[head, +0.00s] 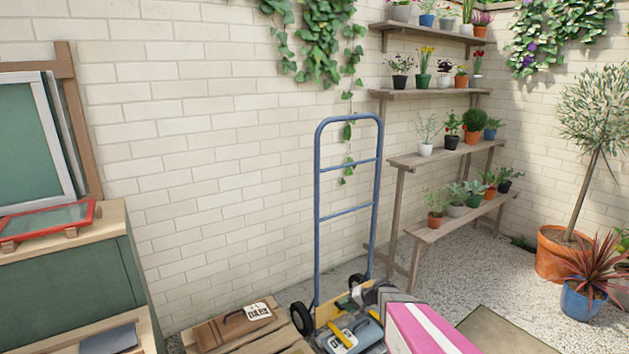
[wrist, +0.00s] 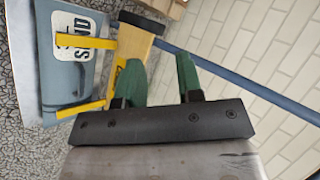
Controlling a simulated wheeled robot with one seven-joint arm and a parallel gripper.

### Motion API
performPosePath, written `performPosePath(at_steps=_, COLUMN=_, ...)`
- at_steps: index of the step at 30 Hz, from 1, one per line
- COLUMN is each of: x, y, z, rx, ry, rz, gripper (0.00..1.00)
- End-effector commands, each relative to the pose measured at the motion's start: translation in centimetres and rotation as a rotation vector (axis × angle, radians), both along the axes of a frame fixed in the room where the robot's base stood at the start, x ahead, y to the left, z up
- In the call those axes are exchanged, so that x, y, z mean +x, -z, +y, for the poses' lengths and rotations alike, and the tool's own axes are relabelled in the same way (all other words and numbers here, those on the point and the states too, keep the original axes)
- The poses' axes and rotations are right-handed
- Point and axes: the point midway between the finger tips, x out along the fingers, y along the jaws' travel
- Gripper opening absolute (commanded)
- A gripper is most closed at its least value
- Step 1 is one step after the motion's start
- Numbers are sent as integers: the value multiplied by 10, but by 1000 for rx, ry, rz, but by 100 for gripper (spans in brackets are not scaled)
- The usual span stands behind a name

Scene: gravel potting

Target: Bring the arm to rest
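My gripper (wrist: 160,75) shows in the wrist view with two green fingers standing apart and nothing between them. A blue-grey bag labelled SAND (wrist: 85,85) with yellow straps lies to the left of the fingers in that view, clear of them. In the head view the sand bag (head: 366,333) is low in the middle, at the foot of the blue hand truck (head: 318,215). My arm reaches in there from the bottom edge and partly covers that area. The gripper's fingers cannot be made out clearly in the head view.
A brown labelled bag (head: 222,329) lies on wooden slats at the lower left. A green cabinet (head: 75,270) with a red-framed pane (head: 45,222) stands at the left. Shelves of potted plants (head: 440,225) line the wall. Gravel (head: 450,285) is open at the right, before large pots.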

Motion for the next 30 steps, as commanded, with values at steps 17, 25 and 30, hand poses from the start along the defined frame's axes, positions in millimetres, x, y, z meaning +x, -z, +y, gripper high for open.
performPosePath(at_steps=17, x=-162, y=-137, z=-40, rx=-728, ry=-224, rz=190, gripper=34)
performPosePath(at_steps=25, x=-178, y=-155, z=-55, rx=-851, ry=-218, rz=207, gripper=34)
performPosePath(at_steps=30, x=-177, y=-155, z=-55, rx=-851, ry=-218, rz=208, gripper=34)
